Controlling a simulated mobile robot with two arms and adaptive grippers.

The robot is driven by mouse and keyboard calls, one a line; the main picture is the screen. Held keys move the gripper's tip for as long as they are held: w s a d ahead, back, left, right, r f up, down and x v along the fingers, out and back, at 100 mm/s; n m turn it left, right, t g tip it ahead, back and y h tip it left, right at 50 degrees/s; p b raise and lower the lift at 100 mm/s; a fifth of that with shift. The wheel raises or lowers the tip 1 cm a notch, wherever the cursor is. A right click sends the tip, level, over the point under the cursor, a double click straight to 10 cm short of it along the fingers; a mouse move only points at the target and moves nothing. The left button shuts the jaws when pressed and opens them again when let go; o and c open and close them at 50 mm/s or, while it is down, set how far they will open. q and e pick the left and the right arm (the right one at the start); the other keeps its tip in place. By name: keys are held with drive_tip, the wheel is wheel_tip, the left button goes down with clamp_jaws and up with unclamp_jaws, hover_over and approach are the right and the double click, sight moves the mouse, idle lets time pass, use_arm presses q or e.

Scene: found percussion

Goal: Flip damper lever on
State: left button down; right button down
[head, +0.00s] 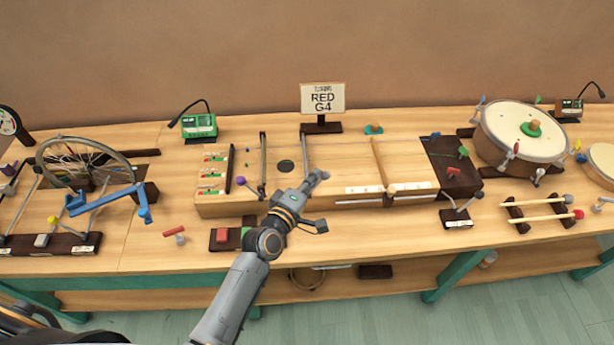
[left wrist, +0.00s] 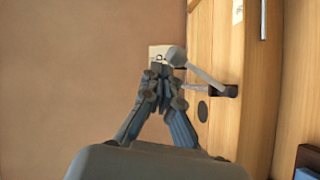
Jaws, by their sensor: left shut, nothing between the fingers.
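A lever with a grey ball knob (left wrist: 176,56) shows in the left wrist view. Its pale rod slants down to a small dark base (left wrist: 222,90) on the wooden box; I take it to be the damper lever. My left gripper (left wrist: 160,72) is shut and empty, its fingertips just beside the knob; I cannot tell whether they touch. In the head view my left gripper (head: 312,183) is over the front middle of the wooden box (head: 226,208), and it largely hides the lever there. My right gripper is not in view.
A sign reading RED G4 (head: 322,98) stands behind the box. A drum (head: 530,130) stands at right, a wheel (head: 85,162) at left.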

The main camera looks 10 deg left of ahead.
use_arm(q)
drive_tip(key=shift+d, duration=0.45)
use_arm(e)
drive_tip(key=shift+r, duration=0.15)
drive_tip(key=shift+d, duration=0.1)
